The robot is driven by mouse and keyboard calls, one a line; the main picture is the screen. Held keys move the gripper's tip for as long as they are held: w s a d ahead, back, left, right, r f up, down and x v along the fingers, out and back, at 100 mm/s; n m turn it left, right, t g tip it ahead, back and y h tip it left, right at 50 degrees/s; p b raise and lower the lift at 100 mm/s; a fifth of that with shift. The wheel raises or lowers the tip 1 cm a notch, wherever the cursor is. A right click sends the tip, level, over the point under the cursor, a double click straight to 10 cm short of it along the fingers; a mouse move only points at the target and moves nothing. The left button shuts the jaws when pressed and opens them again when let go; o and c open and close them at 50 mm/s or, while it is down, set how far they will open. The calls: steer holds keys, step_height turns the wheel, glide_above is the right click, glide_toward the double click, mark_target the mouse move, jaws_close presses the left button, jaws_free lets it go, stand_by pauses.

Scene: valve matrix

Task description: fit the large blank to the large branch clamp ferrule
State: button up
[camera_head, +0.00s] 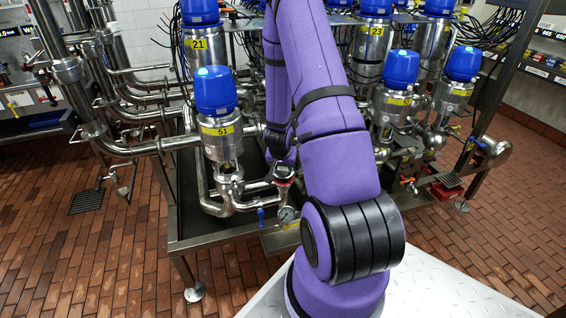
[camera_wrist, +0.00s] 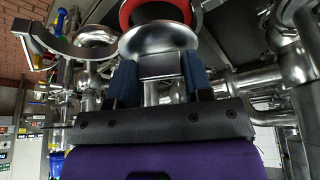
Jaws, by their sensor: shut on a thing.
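In the wrist view, my gripper (camera_wrist: 160,68) has its two dark blue fingers shut on the grip block of a shiny, round, flanged metal piece, which looks like the large blank (camera_wrist: 156,40). The blank's disc lies just beyond the fingertips. A red ring (camera_wrist: 128,12) around a dark round middle sits right behind the disc, and this looks like the branch ferrule with its seal. I cannot tell whether disc and ring touch. A curved open metal band, perhaps a clamp half (camera_wrist: 58,48), stands left of the disc.
Blue-topped valves (camera_head: 216,92) stand close on the left of my arm, with more (camera_head: 396,78) on the right. Pipes (camera_wrist: 245,82) run close right of the fingers. Brick floor (camera_head: 80,240) at left is mostly clear.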

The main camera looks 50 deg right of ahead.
steer(key=shift+f, duration=1.3)
steer(key=o, duration=1.3)
steer(key=shift+o, duration=0.2)
steer(key=v, duration=1)
steer(key=shift+a+r, duration=0.15)
steer(key=shift+r, duration=0.2)
